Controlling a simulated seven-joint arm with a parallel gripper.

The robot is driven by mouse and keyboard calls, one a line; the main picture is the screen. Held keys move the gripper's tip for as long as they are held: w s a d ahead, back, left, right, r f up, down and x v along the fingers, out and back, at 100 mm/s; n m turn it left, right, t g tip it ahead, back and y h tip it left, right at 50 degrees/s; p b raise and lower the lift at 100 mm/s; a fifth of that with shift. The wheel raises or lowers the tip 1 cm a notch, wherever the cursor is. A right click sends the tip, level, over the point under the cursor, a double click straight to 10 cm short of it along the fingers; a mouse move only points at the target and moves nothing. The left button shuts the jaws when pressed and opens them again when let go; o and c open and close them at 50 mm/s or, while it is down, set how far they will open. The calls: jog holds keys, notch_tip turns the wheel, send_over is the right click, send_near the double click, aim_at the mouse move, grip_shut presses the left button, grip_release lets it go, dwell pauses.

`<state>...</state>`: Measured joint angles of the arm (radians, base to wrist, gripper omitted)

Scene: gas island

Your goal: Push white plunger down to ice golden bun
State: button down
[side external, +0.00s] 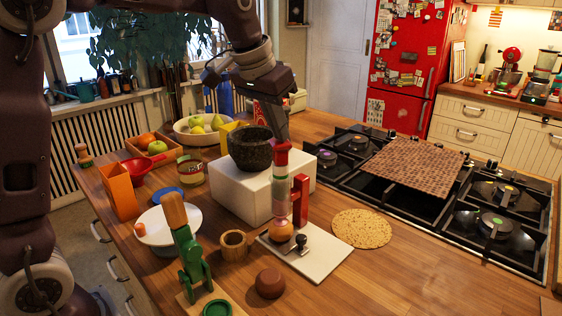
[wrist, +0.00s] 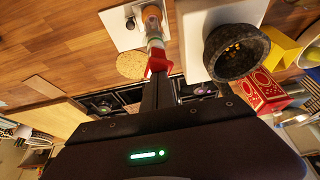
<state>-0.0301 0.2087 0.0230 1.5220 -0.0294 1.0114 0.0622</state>
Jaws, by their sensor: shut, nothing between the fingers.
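An upright icing dispenser (side external: 281,178) with a red top and a pale tube stands beside a red post (side external: 300,196) on a white board (side external: 322,262). The golden bun (side external: 280,231) sits below its lower end. I cannot make out a separate white plunger; my gripper and the red top may hide it. My gripper (side external: 283,138) is shut and empty, pointing down right at the red top; contact is unclear. In the wrist view the shut gripper (wrist: 158,78) overlaps the red top (wrist: 157,62), with the bun (wrist: 152,15) beyond.
A dark stone mortar (side external: 250,150) on a white block (side external: 240,191) stands close left of the dispenser. A small black-knobbed item (side external: 301,241) is beside the bun. A flatbread (side external: 362,229) lies right of the board, before the gas hob (side external: 490,222). A wooden mug (side external: 235,245) stands left.

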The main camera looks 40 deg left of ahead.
jog(key=shift+f, duration=0.6)
jog(key=shift+r, duration=3.6)
jog(key=s+f, duration=0.4)
jog(key=s, duration=0.5)
jog(key=s+d+f, duration=0.1)
jog(key=s+f, duration=0.2)
jog(key=s, duration=0.7)
jog(key=s+f+t, duration=0.1)
jog(key=s+f, duration=0.3)
jog(key=s, duration=0.6)
jog(key=shift+d+f, duration=0.3)
